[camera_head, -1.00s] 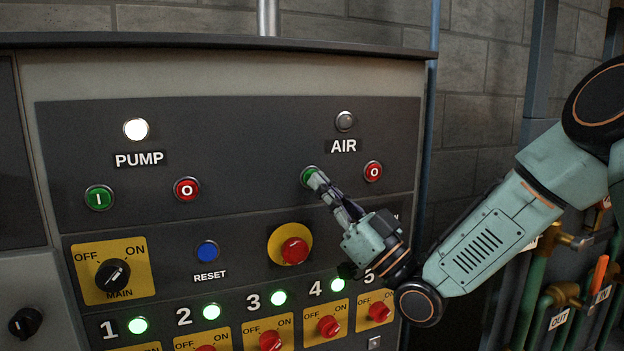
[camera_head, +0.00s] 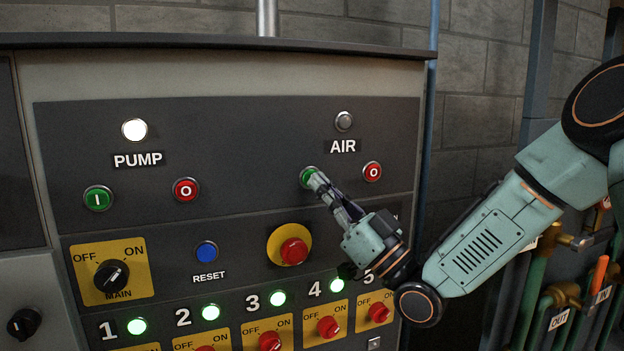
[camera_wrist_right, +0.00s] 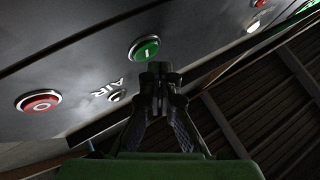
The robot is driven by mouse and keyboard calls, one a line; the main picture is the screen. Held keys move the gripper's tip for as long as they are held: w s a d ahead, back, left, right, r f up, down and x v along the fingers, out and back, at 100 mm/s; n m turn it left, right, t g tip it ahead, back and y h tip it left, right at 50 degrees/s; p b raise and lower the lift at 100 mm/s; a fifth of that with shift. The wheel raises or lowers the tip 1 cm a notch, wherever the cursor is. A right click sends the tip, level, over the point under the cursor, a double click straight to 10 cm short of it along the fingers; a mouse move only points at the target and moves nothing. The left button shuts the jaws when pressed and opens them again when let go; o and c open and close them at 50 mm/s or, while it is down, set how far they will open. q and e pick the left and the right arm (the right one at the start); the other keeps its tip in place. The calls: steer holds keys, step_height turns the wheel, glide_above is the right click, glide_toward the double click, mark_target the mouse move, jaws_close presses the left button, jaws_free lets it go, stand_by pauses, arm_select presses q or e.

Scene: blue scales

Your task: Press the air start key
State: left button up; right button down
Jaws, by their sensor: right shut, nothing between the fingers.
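The green air start key (camera_head: 306,174) is on the dark panel, below and left of the AIR label (camera_head: 343,147). My right gripper (camera_head: 316,182) is shut and empty, with its fingertips at the key's lower right edge in the head view. The fingers hide part of the key there. In the right wrist view the green key (camera_wrist_right: 145,49) shows its white mark just beyond my fingertips (camera_wrist_right: 157,70). I cannot tell whether they touch it. The AIR lamp (camera_head: 344,121) is unlit. My left gripper is not in view.
The red air stop key (camera_head: 372,171) is close to the right of my fingers. A red emergency knob (camera_head: 294,251) on a yellow disc sits below left. The PUMP lamp (camera_head: 135,129) is lit white. Red switches with lit green lamps line the bottom.

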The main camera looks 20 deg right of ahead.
steer(key=shift+w, duration=0.15)
steer(key=shift+w+b, duration=0.25)
steer(key=shift+b, duration=0.05)
steer(key=shift+w, duration=0.4)
stand_by(0.7)
steer(key=shift+s, duration=0.85)
